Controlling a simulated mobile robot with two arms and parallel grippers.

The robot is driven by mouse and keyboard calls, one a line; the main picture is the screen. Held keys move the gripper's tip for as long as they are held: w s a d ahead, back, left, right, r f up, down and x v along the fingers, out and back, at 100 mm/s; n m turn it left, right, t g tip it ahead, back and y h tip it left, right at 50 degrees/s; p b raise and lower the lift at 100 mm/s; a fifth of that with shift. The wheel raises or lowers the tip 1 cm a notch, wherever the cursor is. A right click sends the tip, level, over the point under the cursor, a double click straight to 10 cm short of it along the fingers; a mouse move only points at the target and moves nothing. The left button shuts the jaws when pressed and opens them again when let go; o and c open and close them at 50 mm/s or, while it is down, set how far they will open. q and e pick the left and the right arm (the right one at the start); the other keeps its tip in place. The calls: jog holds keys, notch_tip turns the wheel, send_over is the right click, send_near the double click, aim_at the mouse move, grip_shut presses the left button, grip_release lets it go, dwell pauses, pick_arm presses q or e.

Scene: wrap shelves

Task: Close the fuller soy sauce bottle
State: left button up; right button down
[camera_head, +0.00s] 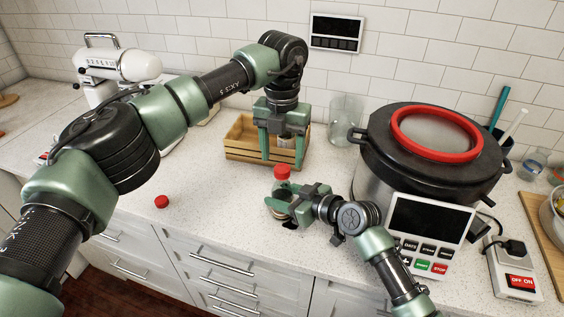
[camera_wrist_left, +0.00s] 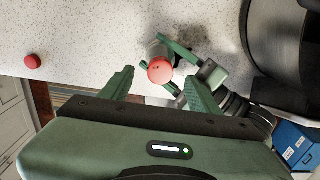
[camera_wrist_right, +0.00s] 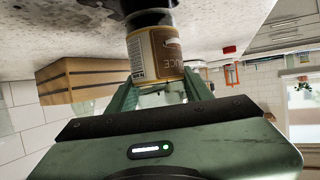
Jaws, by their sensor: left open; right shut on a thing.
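A soy sauce bottle (camera_wrist_right: 155,52) with a tan label and dark lower part stands between the fingers of my right gripper (camera_head: 280,205), which is shut on it. A red cap (camera_head: 283,172) is at its top; it also shows in the left wrist view (camera_wrist_left: 160,70). I cannot tell whether this cap is screwed tight. My left gripper (camera_head: 283,155) is open above, its fingers pointing down, on either side of the cap in its wrist view and apart from it. A second red cap (camera_head: 161,202) lies loose on the counter at the left.
A wooden crate (camera_head: 240,152) stands behind the bottle, with a glass jar (camera_head: 345,118) beside it. A large dark pot (camera_head: 375,165) with a control panel stands close on the right. A white stand mixer (camera_head: 120,68) is at the back left. The counter around the loose cap is clear.

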aim_at(290, 198)
pick_arm(q)
notch_tip(290, 198, up, 9)
jog(key=shift+f, duration=0.1)
pick_arm(e)
jog(key=c, duration=0.6)
grip_release()
jog(key=shift+o, duration=0.4)
jog(key=b+v, duration=0.1)
jog(key=v, duration=0.6)
jog(key=shift+d+f+b, duration=0.1)
jog(key=shift+d+b, duration=0.05)
jog(key=shift+b, duration=0.15)
pick_arm(q)
jog(key=shift+f, duration=0.9)
pick_arm(e)
jog(key=shift+s+d, duration=0.2)
jog(key=shift+s, duration=0.05)
